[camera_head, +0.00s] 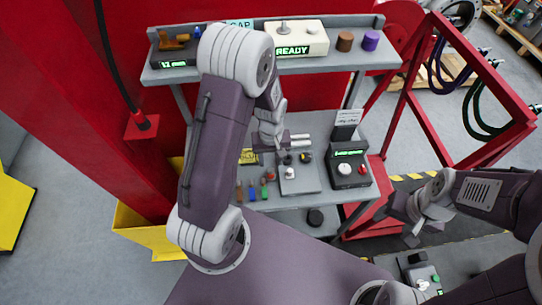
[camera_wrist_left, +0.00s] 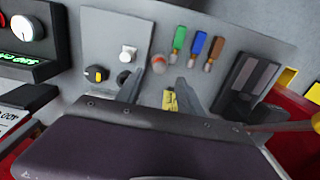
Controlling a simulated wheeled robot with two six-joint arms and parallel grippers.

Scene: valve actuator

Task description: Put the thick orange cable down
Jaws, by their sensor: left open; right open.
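I cannot make out a thick orange cable in either view. A thin orange strip (camera_wrist_left: 285,126) shows at the right edge of the left wrist view; I cannot tell what it is. My left gripper (camera_head: 299,139) is open over the workbench, near the grey panel (camera_head: 309,180). In the left wrist view its fingers (camera_wrist_left: 160,92) stand apart with no cable between them, pointing at the bench top. My right gripper (camera_head: 425,222) is open and empty at the right, in front of the red frame, clear of the bench.
The bench holds a black box with a green display (camera_head: 349,168) and small coloured-handled tools (camera_head: 252,191). An upper shelf (camera_head: 345,58) carries a white READY box (camera_head: 297,38). A red rack (camera_head: 415,100) at the right holds purple (camera_head: 436,68) and dark cables (camera_head: 478,115).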

